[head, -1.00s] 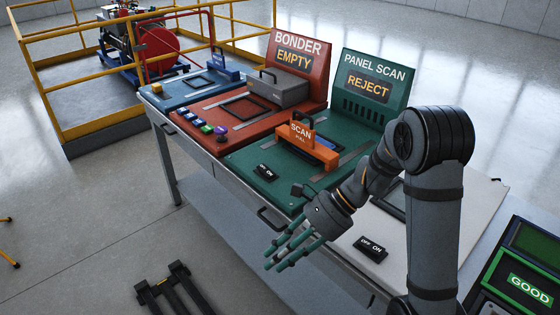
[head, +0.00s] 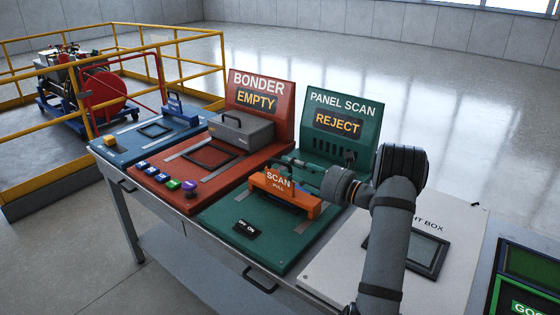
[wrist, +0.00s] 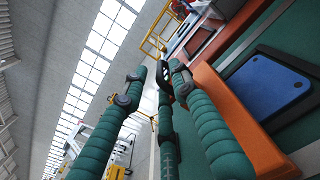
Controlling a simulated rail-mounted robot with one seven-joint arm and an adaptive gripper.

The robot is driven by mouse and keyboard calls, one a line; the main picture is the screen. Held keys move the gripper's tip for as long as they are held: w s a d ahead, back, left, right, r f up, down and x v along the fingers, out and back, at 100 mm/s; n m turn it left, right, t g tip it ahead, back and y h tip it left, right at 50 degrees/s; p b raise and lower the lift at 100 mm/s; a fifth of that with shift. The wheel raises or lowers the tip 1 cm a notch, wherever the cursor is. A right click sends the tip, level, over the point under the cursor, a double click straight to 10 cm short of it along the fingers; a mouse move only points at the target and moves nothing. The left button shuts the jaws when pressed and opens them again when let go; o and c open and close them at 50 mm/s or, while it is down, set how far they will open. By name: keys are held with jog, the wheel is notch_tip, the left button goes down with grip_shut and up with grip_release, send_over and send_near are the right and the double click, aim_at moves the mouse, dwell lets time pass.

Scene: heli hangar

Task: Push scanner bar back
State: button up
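The orange scanner bar (head: 300,202) lies across the green panel scan unit (head: 230,215), with its upright SCAN PULL handle plate (head: 277,180) at the left part. My gripper (head: 290,163) has long green fingers; in the head view they reach leftward just behind and above the bar. In the wrist view my gripper (wrist: 158,75) has straight fingers with gaps between them and nothing held. The scanner bar (wrist: 240,125) runs close beside the right finger; I cannot tell whether they touch. A blue panel (wrist: 265,85) lies beyond the bar.
The PANEL SCAN sign (head: 338,122) reading REJECT stands behind. The red bonder (head: 155,180) with a grey box (head: 240,130) is to the left. An off/on switch (head: 247,228) is in front of the bar. A white light box (head: 335,275) is to the right.

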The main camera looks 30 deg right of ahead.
jog(key=shift+p+x, duration=0.3)
jog(key=shift+x, duration=1.8)
jog(key=shift+c, duration=0.3)
grip_shut()
